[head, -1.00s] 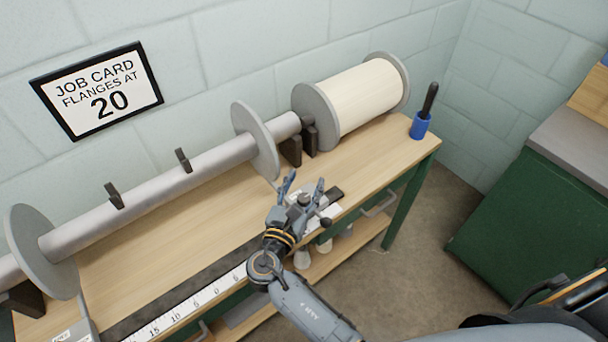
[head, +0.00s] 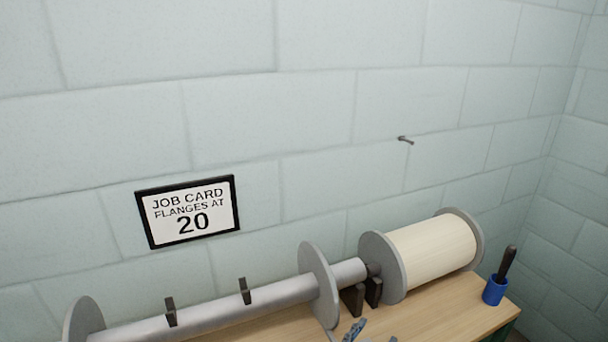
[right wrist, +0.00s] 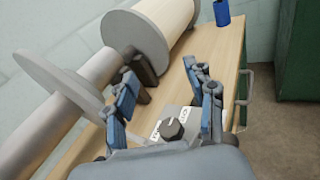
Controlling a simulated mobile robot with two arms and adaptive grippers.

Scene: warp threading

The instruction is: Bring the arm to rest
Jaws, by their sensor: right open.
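My right gripper (right wrist: 162,92) is open and empty in the right wrist view, its blue-padded fingers apart above the bench. A small plate with a dark knob (right wrist: 173,127) shows on the bench between and below the fingers. In the head view only the fingertips of this gripper (head: 372,334) show at the bottom edge; the rest of the arm is out of frame. My left gripper is not in view.
A grey beam (head: 230,306) with two flanges runs along the wooden bench (head: 440,316). A cream-wound spool (head: 433,248) and a blue cup (head: 494,291) with a dark handle stand to the right. A job card (head: 188,212) reads 20. A peg (head: 405,140) sticks out of the wall.

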